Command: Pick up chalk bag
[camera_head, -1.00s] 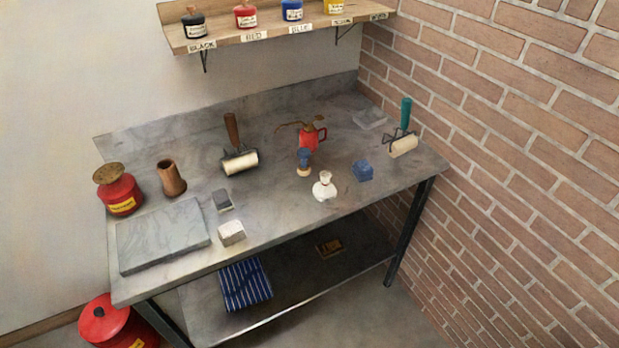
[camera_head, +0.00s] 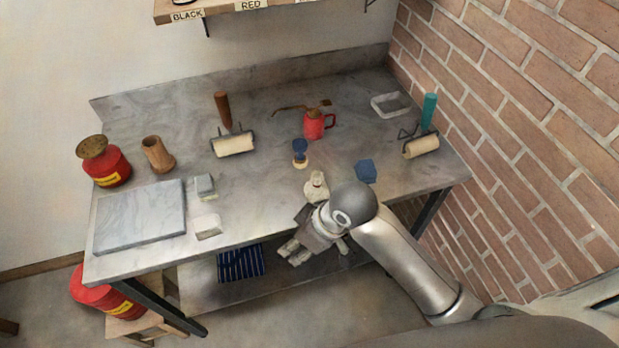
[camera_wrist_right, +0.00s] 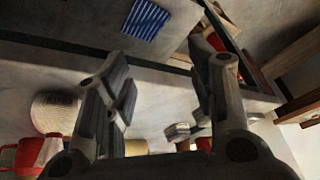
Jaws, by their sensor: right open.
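The chalk bag (camera_head: 316,187) is a small whitish pouch with a narrow neck, standing upright near the front edge of the bench. My right arm partly covers its lower right side in the head view. My right gripper (camera_head: 290,252) is in front of the bench edge, below and left of the bag, apart from it. In the right wrist view my right gripper (camera_wrist_right: 160,80) has its two fingers spread with nothing between them. A pale rounded shape (camera_wrist_right: 55,112) at the left there looks like the bag. My left gripper is in neither view.
The bench (camera_head: 255,215) also holds a blue block (camera_head: 366,171), a blue-topped stamp (camera_head: 300,152), a red oil can (camera_head: 314,125) and rollers. A stone slab (camera_head: 140,215) lies at left. A striped cloth (camera_head: 240,262) lies on the lower shelf. A brick wall (camera_head: 540,130) bounds the right.

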